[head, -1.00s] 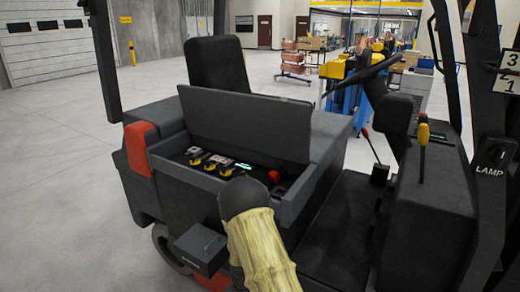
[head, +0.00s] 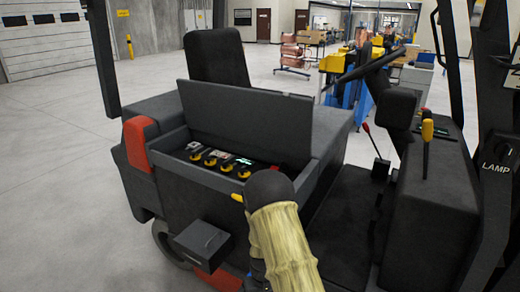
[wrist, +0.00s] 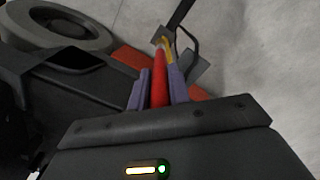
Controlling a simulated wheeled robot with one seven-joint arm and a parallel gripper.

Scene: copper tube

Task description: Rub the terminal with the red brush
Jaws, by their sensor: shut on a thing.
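My gripper (wrist: 159,76) is shut on the red brush, whose red handle (wrist: 158,92) stands between its two purple fingers in the wrist view. A yellow-gold part shows at the brush's far end. In the head view my arm hides the gripper; a small yellow tip (head: 238,198) shows left of it, perhaps the brush. Several yellow-and-black terminals (head: 211,161) sit in a row inside the vehicle's open compartment (head: 205,178). My arm's dark rounded part covers the compartment's front right corner. I cannot tell which terminal is meant. No brush contact with a terminal shows.
The raised lid (head: 245,120) stands behind the terminals. A dark box (head: 202,243) juts from the vehicle's side below the compartment. The seat (head: 215,58), levers (head: 427,130) and upright frame bars surround the space. Open floor (head: 50,180) lies to the left.

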